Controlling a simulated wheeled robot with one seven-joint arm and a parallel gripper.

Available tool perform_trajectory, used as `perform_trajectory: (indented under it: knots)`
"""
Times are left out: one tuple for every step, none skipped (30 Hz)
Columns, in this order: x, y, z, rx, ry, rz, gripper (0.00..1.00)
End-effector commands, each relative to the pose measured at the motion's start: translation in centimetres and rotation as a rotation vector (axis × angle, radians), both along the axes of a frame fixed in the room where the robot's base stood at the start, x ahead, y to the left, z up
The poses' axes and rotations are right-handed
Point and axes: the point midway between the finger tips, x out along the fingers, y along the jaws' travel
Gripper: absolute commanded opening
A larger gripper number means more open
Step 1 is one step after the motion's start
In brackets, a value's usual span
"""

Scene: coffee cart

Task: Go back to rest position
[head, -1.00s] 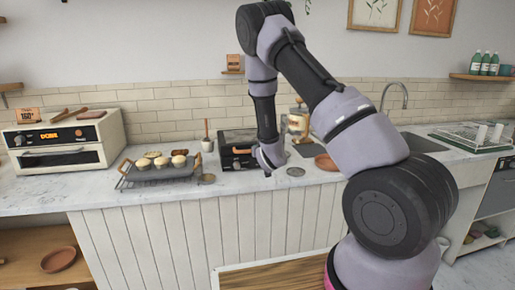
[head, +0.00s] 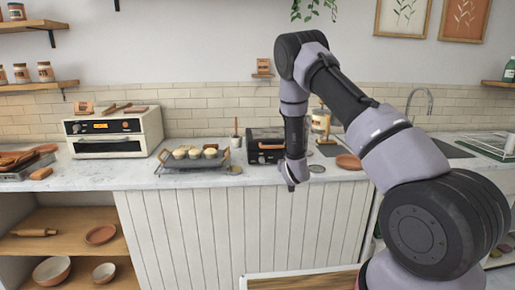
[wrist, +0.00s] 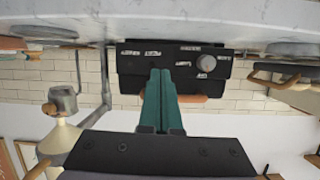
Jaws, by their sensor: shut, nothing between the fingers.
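My gripper (head: 291,187) hangs at the front edge of the counter in the head view, fingers pointing down. In the wrist view its two green fingers (wrist: 161,100) are together with nothing between them. The wrist picture is upside down, with the counter at the top. Behind the fingers is the front panel of a black appliance (wrist: 180,65), with a knob and white labels. The same black appliance (head: 262,146) stands on the counter behind my arm in the head view, partly hidden by it.
The counter holds a toaster oven (head: 115,130), a rack with several muffins (head: 195,153), a terracotta plate (head: 349,162) and a jar-topped grinder (head: 321,122). A sink tap (head: 420,103) is at the right. Open shelves (head: 75,222) lie below left.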

Motion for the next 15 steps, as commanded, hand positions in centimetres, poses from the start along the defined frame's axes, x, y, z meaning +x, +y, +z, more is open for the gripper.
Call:
perform_trajectory:
  knots:
    - [0.9, -0.8, 3.6, 0.028, -0.016, -0.026, 0.00]
    - [0.9, -1.1, 5.0, 0.045, -0.006, -0.040, 0.00]
    - [0.8, -1.6, 6.9, 0.067, 0.012, -0.058, 0.00]
    - [0.6, -2.0, 8.3, 0.085, 0.026, -0.072, 0.00]
    - [0.4, -2.3, 9.6, 0.101, 0.040, -0.084, 0.00]
    - [-0.1, -2.7, 11.3, 0.124, 0.061, -0.096, 0.00]
    - [-0.5, -3.0, 12.6, 0.141, 0.076, -0.106, 0.00]
    - [-1.0, -3.3, 13.9, 0.156, 0.091, -0.115, 0.00]
    - [-1.7, -3.6, 15.5, 0.178, 0.112, -0.123, 0.00]
    - [-2.3, -3.9, 16.7, 0.193, 0.128, -0.129, 0.00]
    - [-2.9, -4.1, 17.9, 0.207, 0.144, -0.134, 0.00]
    - [-3.9, -4.4, 19.4, 0.225, 0.165, -0.140, 0.00]
    - [-4.7, -4.6, 20.5, 0.239, 0.180, -0.142, 0.00]
    - [-5.5, -4.7, 21.6, 0.253, 0.196, -0.144, 0.00]
    - [-6.6, -4.9, 23.0, 0.268, 0.218, -0.146, 0.00]
